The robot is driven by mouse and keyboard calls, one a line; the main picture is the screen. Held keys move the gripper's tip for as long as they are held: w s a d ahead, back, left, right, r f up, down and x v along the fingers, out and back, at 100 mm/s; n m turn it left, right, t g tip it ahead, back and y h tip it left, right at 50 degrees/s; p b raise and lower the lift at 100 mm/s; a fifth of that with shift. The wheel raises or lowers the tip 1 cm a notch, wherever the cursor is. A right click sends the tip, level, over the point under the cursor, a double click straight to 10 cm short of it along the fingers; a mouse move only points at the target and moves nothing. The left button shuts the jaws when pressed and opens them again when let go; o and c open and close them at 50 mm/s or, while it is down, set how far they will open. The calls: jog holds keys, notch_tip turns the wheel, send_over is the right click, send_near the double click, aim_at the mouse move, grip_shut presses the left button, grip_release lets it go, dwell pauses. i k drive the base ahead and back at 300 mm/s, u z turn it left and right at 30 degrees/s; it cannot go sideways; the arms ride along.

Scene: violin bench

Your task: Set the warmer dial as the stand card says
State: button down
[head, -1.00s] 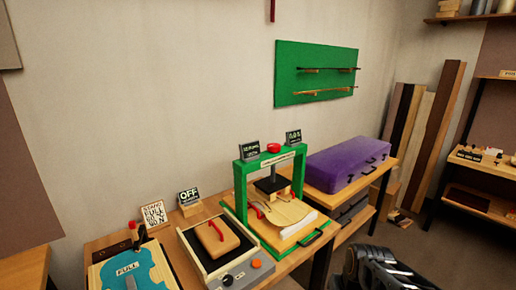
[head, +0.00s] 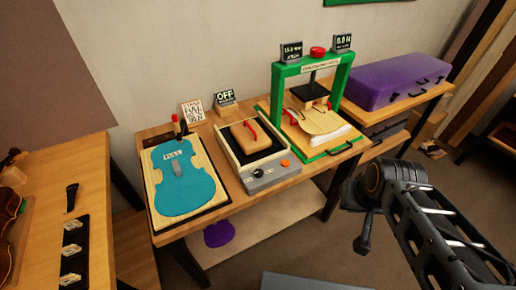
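The warmer (head: 237,163) is a box with a grey front panel, in the middle of the bench. Its dark dial (head: 258,173) is on that panel, left of an orange button (head: 285,163); the dial's setting is too small to read. A small display (head: 225,98) behind the warmer reads OFF. The white stand card (head: 192,111) stands at the back left of it; its top word looks like STAND, and the rest is not clearly legible now. My arm shows at the right, clear of the bench, but I cannot make out its gripper fingers.
A blue violin-shaped form (head: 188,188) labelled FULL lies left of the warmer. A tan block (head: 250,135) with a red handle sits on the warmer. A green press (head: 278,95) stands to its right, then a purple case (head: 396,78). Another bench (head: 45,160) is at left.

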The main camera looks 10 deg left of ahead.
aim_at(258, 173)
jog(key=z, duration=0.05)
jog(key=k, duration=0.35)
jog(key=u, duration=0.15)
jog(key=i, duration=0.3)
jog(key=u, duration=1.2)
